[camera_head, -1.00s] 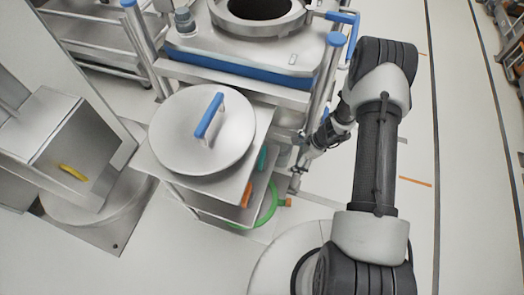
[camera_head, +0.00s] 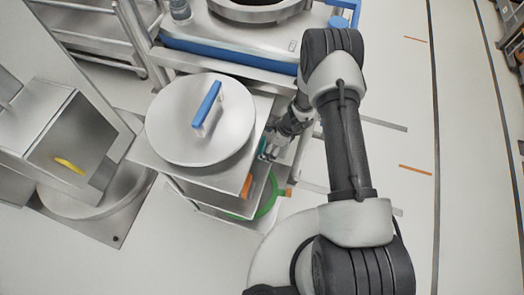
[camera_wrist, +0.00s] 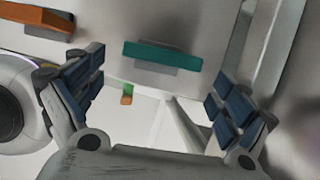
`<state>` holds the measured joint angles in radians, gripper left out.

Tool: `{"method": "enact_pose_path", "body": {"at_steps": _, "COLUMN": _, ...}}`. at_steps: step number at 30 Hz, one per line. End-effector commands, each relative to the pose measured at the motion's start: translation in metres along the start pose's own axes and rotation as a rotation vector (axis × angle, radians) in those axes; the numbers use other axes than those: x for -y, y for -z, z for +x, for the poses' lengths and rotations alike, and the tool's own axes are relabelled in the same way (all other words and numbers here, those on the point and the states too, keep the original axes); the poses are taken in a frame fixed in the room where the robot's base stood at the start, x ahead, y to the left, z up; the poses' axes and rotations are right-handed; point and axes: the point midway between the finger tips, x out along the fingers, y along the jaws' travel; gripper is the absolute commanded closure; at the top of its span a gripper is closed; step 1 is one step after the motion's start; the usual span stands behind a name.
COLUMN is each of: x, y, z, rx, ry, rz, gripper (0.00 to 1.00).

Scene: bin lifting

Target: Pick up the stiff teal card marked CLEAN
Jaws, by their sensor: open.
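The teal card (camera_wrist: 162,56) shows in the wrist view as a flat bar on a grey holder at the edge of a metal shelf; I cannot read any marking on it. My gripper (camera_wrist: 155,82) is open, with its blue-padded fingers on either side below the card, and nothing is between them. In the head view my gripper (camera_head: 268,150) is at the right side of the cart, beside the shelf under the round lid. There the card is largely hidden by the gripper and the lid shelf.
A round lid with a blue handle (camera_head: 208,103) lies on the top shelf. An orange card (camera_wrist: 38,17) is at the upper left in the wrist view. A green ring (camera_head: 268,198) hangs low. A steel vessel (camera_head: 258,8) stands behind.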

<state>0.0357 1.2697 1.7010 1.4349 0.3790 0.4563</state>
Motion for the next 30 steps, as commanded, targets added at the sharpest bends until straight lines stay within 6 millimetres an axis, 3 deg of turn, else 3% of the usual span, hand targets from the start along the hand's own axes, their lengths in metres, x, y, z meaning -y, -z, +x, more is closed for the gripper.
{"method": "enact_pose_path", "body": {"at_steps": 2, "x": -0.001, "y": -0.009, "z": 0.004, "rx": 0.001, "ry": -0.001, "rz": -0.005, "gripper": 0.06}}
{"method": "enact_pose_path", "body": {"at_steps": 11, "x": -0.001, "y": -0.006, "z": 0.052, "rx": 0.0, "ry": -0.002, "rz": -0.002, "gripper": 0.06}}
{"method": "enact_pose_path", "body": {"at_steps": 18, "x": 0.0, "y": -0.007, "z": 0.053, "rx": 0.0, "ry": 0.0, "rz": -0.001, "gripper": 0.06}}
{"method": "enact_pose_path", "body": {"at_steps": 30, "x": -0.001, "y": -0.007, "z": 0.053, "rx": 0.0, "ry": -0.001, "rz": -0.001, "gripper": 0.33}}
